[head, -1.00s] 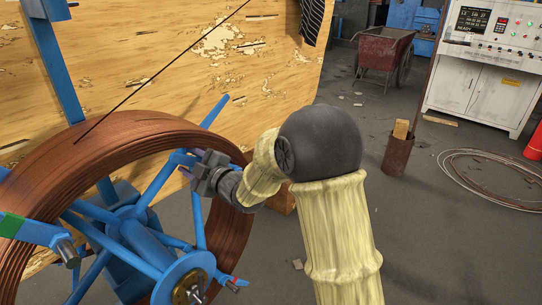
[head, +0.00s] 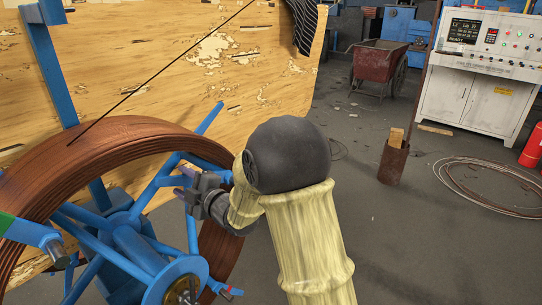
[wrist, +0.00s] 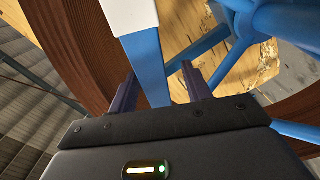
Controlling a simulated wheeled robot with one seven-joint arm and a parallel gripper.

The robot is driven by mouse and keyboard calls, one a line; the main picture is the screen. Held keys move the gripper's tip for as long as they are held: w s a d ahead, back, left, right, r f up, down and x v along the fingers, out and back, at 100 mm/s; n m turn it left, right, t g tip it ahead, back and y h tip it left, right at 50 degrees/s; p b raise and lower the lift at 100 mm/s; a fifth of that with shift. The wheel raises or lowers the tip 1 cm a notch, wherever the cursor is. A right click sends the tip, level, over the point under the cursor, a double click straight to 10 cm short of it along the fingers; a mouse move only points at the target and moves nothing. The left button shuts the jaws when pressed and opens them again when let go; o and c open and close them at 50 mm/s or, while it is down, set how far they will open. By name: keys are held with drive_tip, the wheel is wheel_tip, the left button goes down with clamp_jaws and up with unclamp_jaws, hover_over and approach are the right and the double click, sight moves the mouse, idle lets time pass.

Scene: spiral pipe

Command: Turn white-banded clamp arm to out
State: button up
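The white-banded clamp arm (wrist: 148,60) is a blue bar with a white band (wrist: 130,14) near the top of the wrist view. My gripper (wrist: 160,85) has its two dark fingers apart, one on each side of the blue bar. A gap shows between the bar and the right finger; contact on the left is unclear. In the head view my gripper (head: 183,182) is at the right part of the reel, by the copper coil (head: 120,142). The white band cannot be made out there. The blue reel hub (head: 178,285) is at the lower left.
A green-banded arm (head: 28,230) and a red-tipped arm (head: 230,291) are on the same reel. A worn wooden panel (head: 200,50) stands behind it.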

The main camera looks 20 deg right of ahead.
drive_tip(key=b+v, duration=0.5)
drive_tip(key=v, duration=1)
drive_tip(key=d+r+m+g+h+p, duration=0.3)
drive_tip(key=d+r+m+h+p, duration=0.4)
drive_tip(key=p, duration=1)
drive_tip(key=s+d+r+m+g+h+p, duration=0.2)
drive_tip(key=s+r+m+g+p, duration=0.3)
drive_tip(key=p, duration=1)
wheel_tip(320, 180, up, 5)
drive_tip(key=s+m+h, duration=0.1)
drive_tip(key=s+m, duration=0.1)
drive_tip(key=m, duration=0.2)
drive_tip(key=shift+s+d+g, duration=0.25)
drive_tip(key=shift+s+g, duration=0.05)
